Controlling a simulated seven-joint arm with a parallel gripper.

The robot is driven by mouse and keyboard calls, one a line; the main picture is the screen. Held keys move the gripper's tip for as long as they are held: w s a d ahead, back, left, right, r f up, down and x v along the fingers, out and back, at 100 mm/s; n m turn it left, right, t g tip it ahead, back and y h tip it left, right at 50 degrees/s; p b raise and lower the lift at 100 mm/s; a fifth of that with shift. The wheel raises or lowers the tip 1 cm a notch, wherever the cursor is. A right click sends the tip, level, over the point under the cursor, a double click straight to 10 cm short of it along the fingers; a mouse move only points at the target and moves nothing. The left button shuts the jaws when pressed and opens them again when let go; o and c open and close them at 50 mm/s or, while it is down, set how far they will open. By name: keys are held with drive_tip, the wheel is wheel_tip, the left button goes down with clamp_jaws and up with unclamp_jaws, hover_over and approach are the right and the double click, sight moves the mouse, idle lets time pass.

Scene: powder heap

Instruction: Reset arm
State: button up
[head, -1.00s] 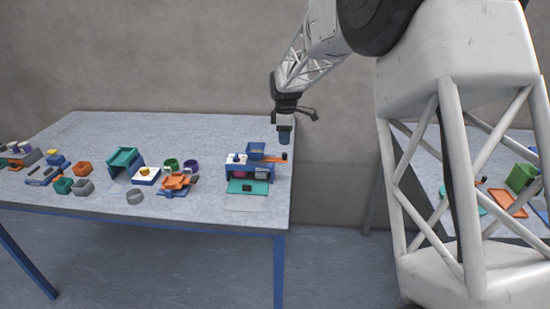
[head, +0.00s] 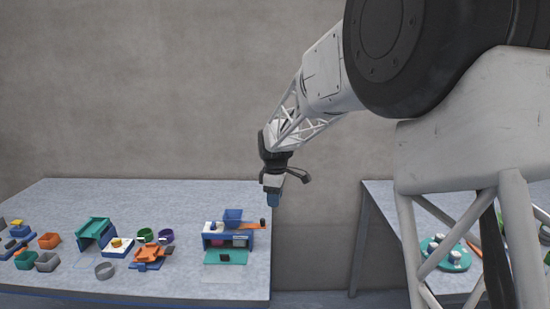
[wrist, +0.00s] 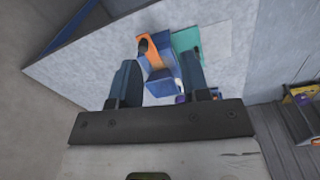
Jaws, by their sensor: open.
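My gripper (head: 273,200) hangs from the arm near the right edge of the left table, above the table top and apart from the objects. In the wrist view its two blue fingers (wrist: 158,85) are spread apart with nothing between them. Beyond the fingertips, a blue and white stand (wrist: 160,84) with an orange bar and a teal tray (wrist: 186,40) lies lower down on the table. In the head view the same stand (head: 214,238) carries a blue hopper (head: 232,217), and the teal tray (head: 226,257) is in front of it.
The left table (head: 120,193) holds a green ramp-like piece (head: 95,228), an orange piece (head: 150,252), a grey ring (head: 104,271) and several small bins. A second table (head: 379,206) at the right carries a teal round tray (head: 432,250). A wall stands behind.

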drive_tip(key=s+d+r+m, duration=0.2)
drive_tip(key=s+d+r, duration=0.15)
drive_tip(key=s, duration=0.35)
drive_tip(key=s+d+r+m+t, duration=0.1)
drive_tip(key=s+d+r+m, duration=0.2)
drive_tip(key=s, duration=0.5)
drive_tip(key=s+d+r+m, duration=0.2)
drive_tip(key=s+d, duration=0.3)
drive_tip(key=s, duration=0.2)
drive_tip(key=s+d+f+m, duration=0.1)
drive_tip(key=s+d+m, duration=0.1)
drive_tip(key=s, duration=0.6)
drive_tip(key=s+d+f+m, duration=0.2)
drive_tip(key=s+d+m, duration=0.1)
drive_tip(key=s, duration=0.6)
drive_tip(key=s+d+f+m+t, duration=0.1)
drive_tip(key=s+d+m, duration=0.1)
drive_tip(key=s, duration=0.6)
drive_tip(key=shift+s+d+f+m, duration=0.2)
drive_tip(key=shift+s+f+m, duration=0.15)
drive_tip(key=shift+m, duration=0.55)
drive_tip(key=shift+o, duration=0.2)
